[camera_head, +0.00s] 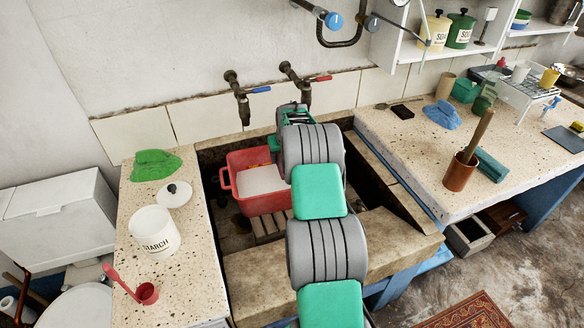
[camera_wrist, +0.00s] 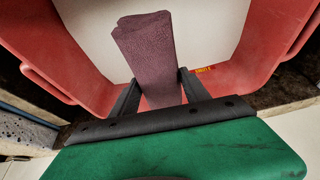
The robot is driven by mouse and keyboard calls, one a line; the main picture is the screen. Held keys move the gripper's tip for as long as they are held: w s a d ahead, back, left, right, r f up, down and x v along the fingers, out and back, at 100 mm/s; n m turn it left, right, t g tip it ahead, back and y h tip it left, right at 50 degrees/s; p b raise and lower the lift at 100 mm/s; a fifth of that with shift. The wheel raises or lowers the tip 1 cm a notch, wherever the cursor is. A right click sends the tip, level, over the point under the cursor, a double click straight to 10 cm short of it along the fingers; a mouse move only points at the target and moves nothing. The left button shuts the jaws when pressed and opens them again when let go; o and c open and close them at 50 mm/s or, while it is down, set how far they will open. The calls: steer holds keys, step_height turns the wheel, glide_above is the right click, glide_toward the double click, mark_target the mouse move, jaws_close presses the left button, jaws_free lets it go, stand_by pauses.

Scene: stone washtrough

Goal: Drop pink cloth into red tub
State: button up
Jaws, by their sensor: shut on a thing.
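The red tub (camera_head: 237,174) stands in the stone washtrough in the head view, with a whitish surface inside it. My arm hides its right part. In the wrist view the tub's red walls (camera_wrist: 75,55) rise on both sides of the pale inside. My gripper (camera_wrist: 155,88) is shut on a folded, dull pink cloth (camera_wrist: 148,50), which sticks out beyond the fingers over the tub's pale inside. I cannot tell whether the cloth touches the tub. In the head view my arm hides the fingers and the cloth.
The stone washtrough (camera_head: 262,272) surrounds the tub, with two taps (camera_head: 238,92) behind it. The left counter holds a green cloth (camera_head: 155,164), a lid, a starch pot (camera_head: 154,231) and a red scoop. The right counter holds a blue cloth (camera_head: 443,114) and a brown pot (camera_head: 460,172).

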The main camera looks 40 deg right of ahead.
steer(key=o, duration=1.6)
steer(key=v, duration=0.8)
steer(key=shift+b, duration=0.4)
